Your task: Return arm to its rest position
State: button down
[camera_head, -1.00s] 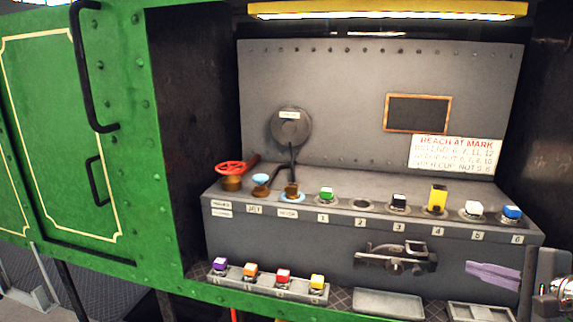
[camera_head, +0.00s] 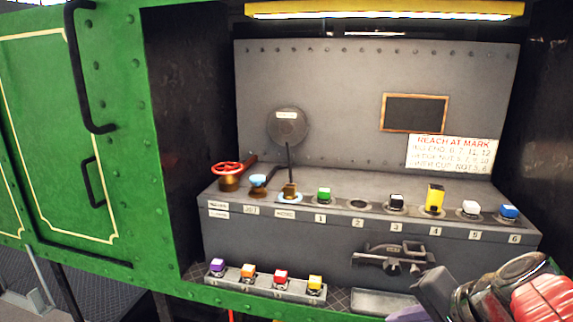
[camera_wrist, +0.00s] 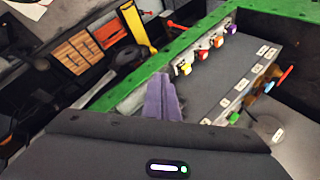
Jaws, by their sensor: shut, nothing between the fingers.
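My gripper (camera_head: 408,314) has two purple fingers. It shows low in the head view, partly cut off by the bottom edge, in front of the console. In the wrist view the purple fingers (camera_wrist: 160,100) lie together, shut and empty. My arm comes in from the lower right of the head view and covers the console's lower right part. The grey console (camera_head: 290,240) stands in the green cab. The fingers appear apart from the row of coloured blocks, though their exact distance from the console cannot be told.
A low strip (camera_head: 265,285) carries purple, orange, red and yellow blocks. A red valve wheel (camera_head: 227,168) and several coloured blocks top the console. A latch (camera_head: 392,258) projects from its front. A shallow tray (camera_head: 380,302) lies below. The green side wall (camera_head: 110,180) bounds the left.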

jog(key=s+a+f+n+g+h, duration=0.1)
jog(key=s+a+n+h, duration=0.3)
jog(key=s+n, duration=0.5)
jog(key=shift+a+f+n, duration=0.4)
jog(key=shift+a+f, duration=0.15)
jog(key=shift+a, duration=0.3)
